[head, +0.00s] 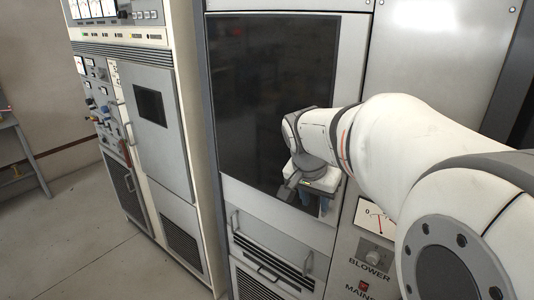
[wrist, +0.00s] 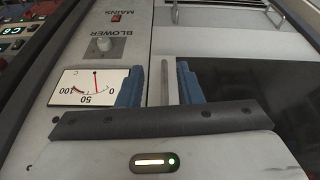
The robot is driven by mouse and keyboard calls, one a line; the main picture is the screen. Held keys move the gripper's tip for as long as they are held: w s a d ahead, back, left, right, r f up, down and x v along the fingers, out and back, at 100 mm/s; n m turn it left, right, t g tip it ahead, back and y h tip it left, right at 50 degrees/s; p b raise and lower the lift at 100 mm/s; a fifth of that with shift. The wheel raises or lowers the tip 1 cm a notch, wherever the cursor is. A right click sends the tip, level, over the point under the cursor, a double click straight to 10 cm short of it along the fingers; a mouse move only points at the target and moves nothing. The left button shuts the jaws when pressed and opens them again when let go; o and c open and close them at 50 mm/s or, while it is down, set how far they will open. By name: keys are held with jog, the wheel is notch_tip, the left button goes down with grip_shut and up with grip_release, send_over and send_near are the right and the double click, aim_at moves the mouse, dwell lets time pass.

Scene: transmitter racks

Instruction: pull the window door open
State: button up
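The window door, a dark glass pane (head: 255,90) in a light grey frame, fills the upper middle of the cabinet in the head view and looks closed. The pane also shows at the right of the wrist view (wrist: 255,85). My gripper (head: 315,200) is at the door's lower right edge. In the wrist view, its two blue fingers (wrist: 160,88) are apart, with an upright grey handle bar (wrist: 165,80) between them. Gaps show on both sides of the bar, so the fingers do not appear to grip it. The handle is hidden behind my gripper in the head view.
A panel with a gauge (head: 375,215), BLOWER knob (head: 374,252) and red MAINS switch (head: 363,286) is right of the door. A lower panel with handles (head: 270,245) and vents is below. Another rack (head: 150,130) stands left. The floor (head: 80,240) at left is clear.

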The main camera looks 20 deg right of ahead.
jog(key=w+d+r+m+h+p, duration=0.1)
jog(key=w+d+r+m+p, duration=0.1)
jog(key=w+d+r+m, duration=0.15)
jog(key=p, duration=0.1)
send_over(324, 215)
jog(key=f, duration=0.7)
jog(key=shift+w+d, duration=0.25)
jog(key=shift+w, duration=0.15)
jog(key=shift+c, duration=0.2)
grip_shut()
